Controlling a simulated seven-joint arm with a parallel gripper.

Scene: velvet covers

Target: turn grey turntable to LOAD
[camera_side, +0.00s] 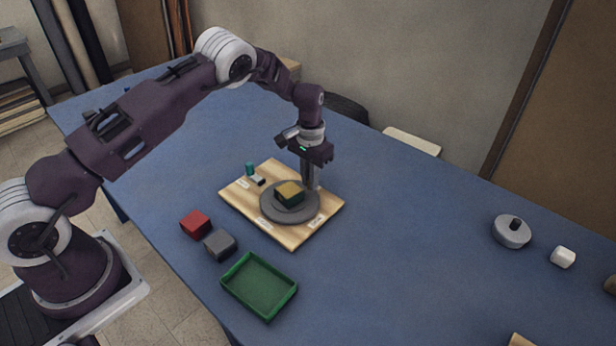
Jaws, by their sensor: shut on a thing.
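The grey turntable (275,212) is a round disc on a light wooden board (240,206) with small white labels along its edges; their lettering is too small to read. A block with a yellowish top and dark green sides (290,193) sits on the disc. My gripper (311,184) points down at the far right side of the disc. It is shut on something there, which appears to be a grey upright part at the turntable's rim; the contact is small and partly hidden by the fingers.
A teal cylinder (250,169) and a small dark and white piece (259,180) are at the board's back left. A red block (195,224), a grey block (220,244) and a green tray (259,287) lie in front. A grey lidded object (511,232) and white cylinder (563,257) are right.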

